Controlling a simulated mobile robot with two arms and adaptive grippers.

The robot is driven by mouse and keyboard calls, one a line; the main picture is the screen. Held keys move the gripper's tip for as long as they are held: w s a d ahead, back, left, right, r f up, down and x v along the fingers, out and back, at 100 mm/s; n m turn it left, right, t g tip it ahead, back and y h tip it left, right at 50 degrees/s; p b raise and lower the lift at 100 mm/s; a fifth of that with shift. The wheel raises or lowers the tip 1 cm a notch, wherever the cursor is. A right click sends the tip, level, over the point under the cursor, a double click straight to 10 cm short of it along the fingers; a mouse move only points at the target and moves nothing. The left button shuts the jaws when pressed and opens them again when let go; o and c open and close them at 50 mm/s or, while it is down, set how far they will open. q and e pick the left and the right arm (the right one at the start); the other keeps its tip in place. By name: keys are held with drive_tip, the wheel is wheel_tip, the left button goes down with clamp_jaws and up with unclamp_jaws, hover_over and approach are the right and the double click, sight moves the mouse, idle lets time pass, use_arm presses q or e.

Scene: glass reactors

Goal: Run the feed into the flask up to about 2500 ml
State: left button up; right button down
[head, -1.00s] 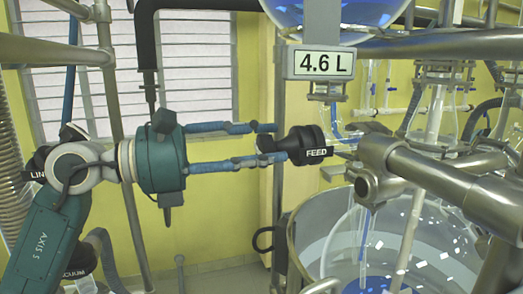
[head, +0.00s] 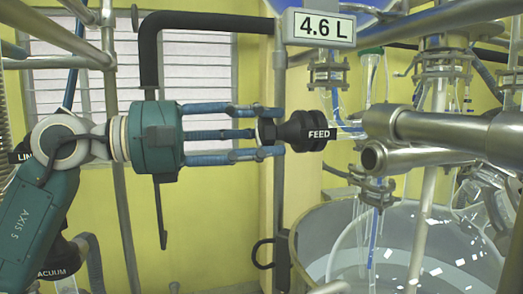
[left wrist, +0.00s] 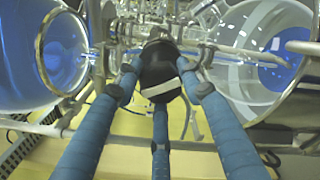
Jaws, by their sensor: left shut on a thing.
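The black feed knob (head: 303,132), labelled FEED, sits at the middle of the head view. My left gripper (head: 268,132) comes in from the left with blue-wrapped fingers closed around the knob's rear end. In the left wrist view the black knob (left wrist: 160,75) with a pale label band sits between the fingertips. The display (head: 323,29) above reads 4.6 L. Part of a vessel with blue liquid (head: 375,4) shows at the top edge. A large glass vessel (head: 330,225) stands at lower right. My right gripper does not show.
Thick metal pipes (head: 440,130) cross close to the right of the knob. A vertical metal post (head: 279,90) stands behind it. A black insulated pipe (head: 150,60) and a louvred window (head: 200,75) are at the back left. The yellow wall (head: 215,230) below is clear.

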use_arm(q)
drive_tip(key=m+b, duration=0.2)
drive_tip(key=m, duration=0.2)
drive_tip(key=shift+m, duration=0.4)
drive_tip(key=shift+m+b, duration=0.8)
drive_tip(key=shift+m, duration=1.1)
drive_tip(key=shift+d+f, duration=0.1)
drive_tip(key=shift+f, duration=0.05)
drive_tip(key=o, duration=1.2)
drive_tip(key=shift+s, duration=0.15)
drive_tip(key=shift+c, duration=0.2)
drive_tip(key=shift+a, duration=0.35)
drive_tip(key=v, duration=1.1)
drive_tip(key=shift+s+a, duration=0.15)
drive_tip(key=shift+s, duration=0.05)
